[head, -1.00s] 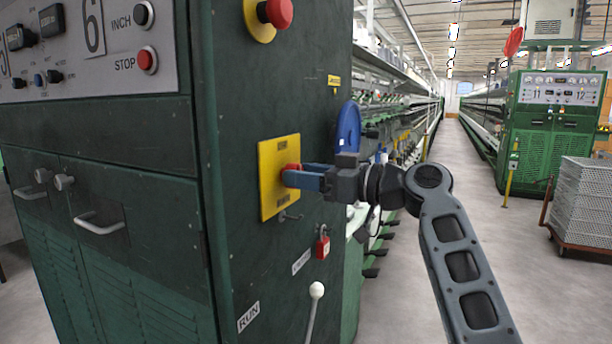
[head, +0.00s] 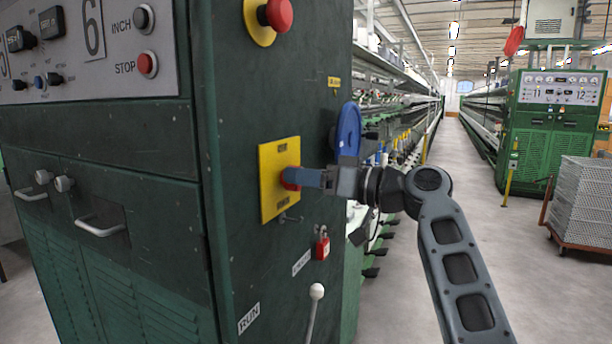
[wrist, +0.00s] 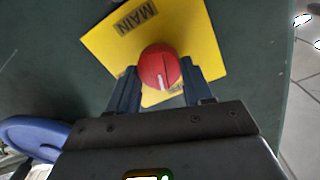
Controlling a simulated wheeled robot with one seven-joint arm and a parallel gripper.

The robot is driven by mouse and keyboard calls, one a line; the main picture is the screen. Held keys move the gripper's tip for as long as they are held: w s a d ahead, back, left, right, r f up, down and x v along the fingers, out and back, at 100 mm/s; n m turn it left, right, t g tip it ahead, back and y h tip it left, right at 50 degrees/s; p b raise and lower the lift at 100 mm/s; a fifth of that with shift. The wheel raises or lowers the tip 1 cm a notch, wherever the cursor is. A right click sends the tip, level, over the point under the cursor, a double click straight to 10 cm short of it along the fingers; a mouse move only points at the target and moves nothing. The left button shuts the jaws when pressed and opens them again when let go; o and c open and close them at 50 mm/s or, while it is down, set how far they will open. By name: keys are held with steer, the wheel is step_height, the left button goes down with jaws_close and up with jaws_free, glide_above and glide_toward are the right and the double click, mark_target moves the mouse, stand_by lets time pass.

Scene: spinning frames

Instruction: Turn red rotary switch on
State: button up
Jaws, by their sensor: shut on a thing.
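The red rotary switch (wrist: 158,66) sits on a yellow plate (head: 268,199) on the side of the green machine cabinet. In the wrist view the knob has a pale mark pointing toward its lower edge, and the plate (wrist: 205,50) reads "MAIN" and looks tilted. My gripper (head: 296,178) reaches the knob from the right in the head view. Its two blue fingers, seen in the wrist view (wrist: 160,80), are shut on the knob, one on each side. In the head view the fingers hide most of the knob; a red edge (head: 289,186) shows.
A red mushroom button (head: 276,14) is above the plate. A red padlock (head: 322,247) and a white-knobbed lever (head: 316,292) are below it. A blue disc (head: 348,130) stands close behind my gripper.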

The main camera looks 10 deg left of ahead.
steer(key=shift+w+d+f+m+p, duration=0.1)
steer(key=shift+m+p, duration=1.95)
steer(key=shift+m, duration=1.45)
steer(key=shift+w+d+f+m+p, duration=0.1)
steer(key=shift+m+p, duration=1.95)
steer(key=shift+m, duration=1.45)
steer(key=o, duration=1)
steer(key=shift+a, duration=0.1)
steer(key=shift+b+v, duration=0.75)
steer(key=shift+v, duration=3.15)
